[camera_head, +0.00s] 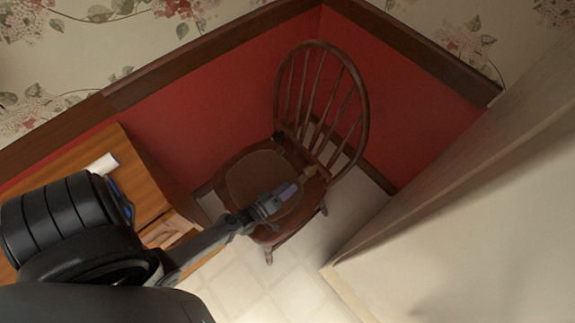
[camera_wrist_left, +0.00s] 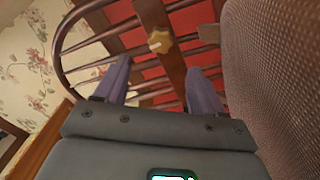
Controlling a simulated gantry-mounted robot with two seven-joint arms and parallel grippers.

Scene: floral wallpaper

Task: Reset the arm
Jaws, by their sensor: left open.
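My left gripper (camera_head: 284,193) reaches in from the lower left in the head view and is over the seat of a wooden chair. In the left wrist view, its two purple-grey fingers (camera_wrist_left: 158,88) stand apart with nothing between them. A small yellowish star-shaped thing (camera_wrist_left: 160,42) shows beyond the fingers, against the chair's wooden back. It also shows near the back of the seat in the head view (camera_head: 310,171). I cannot tell what it is resting on. My right gripper is not in view.
The wooden chair (camera_head: 364,115) stands in the corner by red panelling (camera_head: 200,125). A wooden table (camera_head: 141,180) with a white roll-like item (camera_head: 103,164) is at the left. A large pale panel (camera_head: 470,235) fills the right. Tiled floor (camera_head: 262,292) is clear in front.

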